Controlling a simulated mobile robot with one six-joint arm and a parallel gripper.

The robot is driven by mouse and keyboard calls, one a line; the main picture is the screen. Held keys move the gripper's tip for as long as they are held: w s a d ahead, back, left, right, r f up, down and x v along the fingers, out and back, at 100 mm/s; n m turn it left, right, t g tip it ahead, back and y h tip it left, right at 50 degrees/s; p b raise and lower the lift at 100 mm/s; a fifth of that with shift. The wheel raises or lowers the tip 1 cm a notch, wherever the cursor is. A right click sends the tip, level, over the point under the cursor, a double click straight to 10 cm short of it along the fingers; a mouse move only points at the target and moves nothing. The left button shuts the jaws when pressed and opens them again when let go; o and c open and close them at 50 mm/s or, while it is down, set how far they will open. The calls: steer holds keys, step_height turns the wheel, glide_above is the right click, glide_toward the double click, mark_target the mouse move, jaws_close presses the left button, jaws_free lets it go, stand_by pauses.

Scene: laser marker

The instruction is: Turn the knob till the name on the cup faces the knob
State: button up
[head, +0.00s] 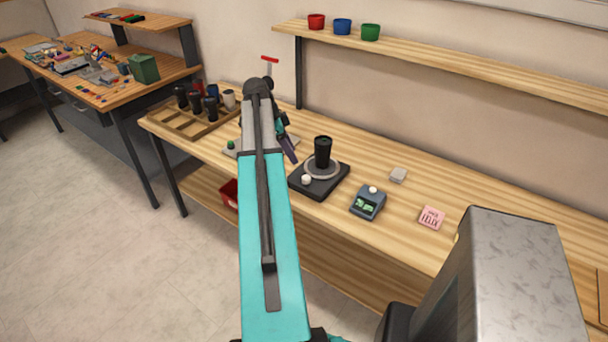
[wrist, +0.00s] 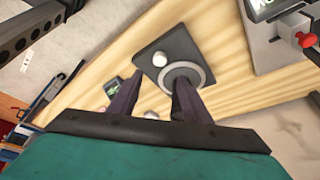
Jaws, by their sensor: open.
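A black cup (head: 322,150) stands upright on a light grey ring-shaped turntable on a black base (head: 330,187). A round white knob (head: 306,180) sits on the base, in front and left of the cup. No name is readable on the cup's visible side. My gripper (head: 290,150) is to the left of the cup, above the bench, partly hidden by my arm. In the wrist view its two dark fingers (wrist: 158,82) are spread and empty. The knob (wrist: 160,59) and ring (wrist: 206,76) show beyond the tips; the cup is not clearly seen there.
A wooden rack (head: 172,123) with several cups stands left. A shelf (head: 450,65) runs above. A red-handled fixture (wrist: 303,40) is nearby.

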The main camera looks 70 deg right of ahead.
mark_target(306, 177)
steer(key=shift+p+x, duration=1.7)
steer(key=shift+x, duration=4.45)
steer(key=c, duration=1)
